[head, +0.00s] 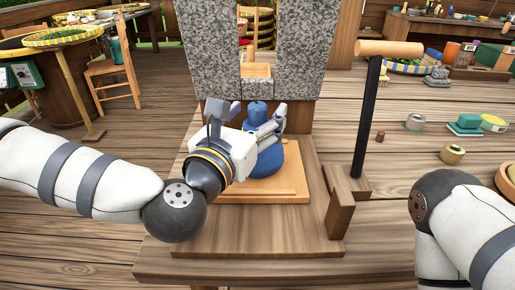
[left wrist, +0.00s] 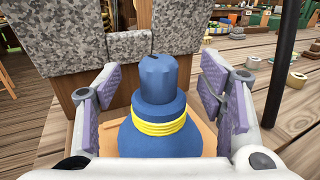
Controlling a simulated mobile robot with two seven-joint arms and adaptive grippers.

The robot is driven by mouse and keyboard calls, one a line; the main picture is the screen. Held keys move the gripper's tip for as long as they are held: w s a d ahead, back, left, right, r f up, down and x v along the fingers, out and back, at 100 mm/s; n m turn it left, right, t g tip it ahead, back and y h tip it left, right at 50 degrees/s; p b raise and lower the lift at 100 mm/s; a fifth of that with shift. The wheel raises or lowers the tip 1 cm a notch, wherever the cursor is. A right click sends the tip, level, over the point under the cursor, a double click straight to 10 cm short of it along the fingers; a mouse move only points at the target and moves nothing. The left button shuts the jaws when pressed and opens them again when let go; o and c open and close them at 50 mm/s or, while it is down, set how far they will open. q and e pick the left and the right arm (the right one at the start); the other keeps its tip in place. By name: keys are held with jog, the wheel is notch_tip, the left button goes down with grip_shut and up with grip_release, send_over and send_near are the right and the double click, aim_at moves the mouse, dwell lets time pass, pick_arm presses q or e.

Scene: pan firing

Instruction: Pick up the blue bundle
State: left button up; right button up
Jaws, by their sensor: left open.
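The blue bundle (head: 266,160) sits upright on a light wooden board (head: 290,193) on the wooden table, in front of a grey stone block. In the left wrist view the blue bundle (left wrist: 159,125) has a round body, yellow cord around its neck and a narrower top. My left gripper (head: 257,118) reaches in from the left at the bundle. In the left wrist view its purple-padded fingers stand wide apart on both sides of the bundle's neck, with gaps between. Part of the bundle is hidden behind the gripper in the head view. My right arm shows at the right edge, its gripper out of view.
The speckled stone block (head: 210,60) rises directly behind the bundle. A black post with a wooden crossbar (head: 366,110) stands right of the board. Jars and a green block (head: 464,126) lie on the floor at right. A chair (head: 111,75) stands at left.

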pick_arm(q)
jog(key=shift+x, duration=0.85)
jog(key=shift+a+f, duration=0.1)
grip_shut()
